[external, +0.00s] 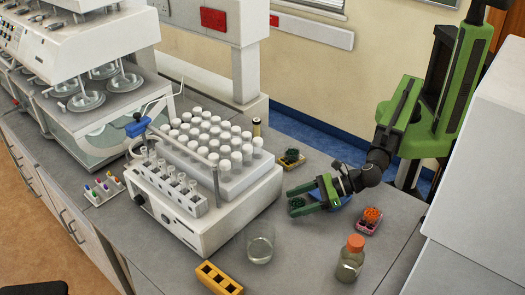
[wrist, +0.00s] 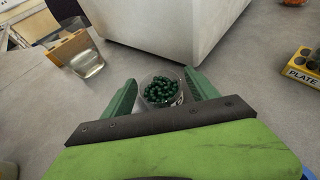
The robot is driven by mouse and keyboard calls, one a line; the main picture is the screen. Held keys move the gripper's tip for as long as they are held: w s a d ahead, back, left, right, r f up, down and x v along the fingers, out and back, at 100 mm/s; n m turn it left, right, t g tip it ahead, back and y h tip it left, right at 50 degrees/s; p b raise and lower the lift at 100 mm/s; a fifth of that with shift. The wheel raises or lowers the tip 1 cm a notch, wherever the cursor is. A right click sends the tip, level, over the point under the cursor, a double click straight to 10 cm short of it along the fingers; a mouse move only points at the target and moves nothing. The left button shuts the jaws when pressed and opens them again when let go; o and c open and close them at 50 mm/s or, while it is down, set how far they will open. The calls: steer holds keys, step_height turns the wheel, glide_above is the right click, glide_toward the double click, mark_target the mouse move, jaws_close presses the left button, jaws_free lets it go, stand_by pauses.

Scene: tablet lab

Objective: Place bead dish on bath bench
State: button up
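The bead dish (wrist: 161,91) is a small round clear dish of dark green beads. In the wrist view it sits on the grey worktop between the two green fingers of my gripper (wrist: 162,78), with narrow gaps beside it. In the external view the dish (external: 297,204) shows between the fingertips of my gripper (external: 293,201), low over the worktop right of the white tube block. No bench is labelled; the grey bench under the bath machine (external: 95,100) at the left may be the bath bench. The wrist view does not show that machine.
The white block with capped tubes (external: 185,225) stands close left of the dish. A beaker (external: 260,245), an orange-capped bottle (external: 350,260), a yellow rack (external: 217,278), a pink tray with orange items (external: 369,220) and a small yellow holder (external: 291,160) stand around it.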

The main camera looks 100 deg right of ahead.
mark_target(297, 200)
steer(key=c, duration=1.3)
step_height(297, 200, up, 18)
steer(key=p, duration=1.8)
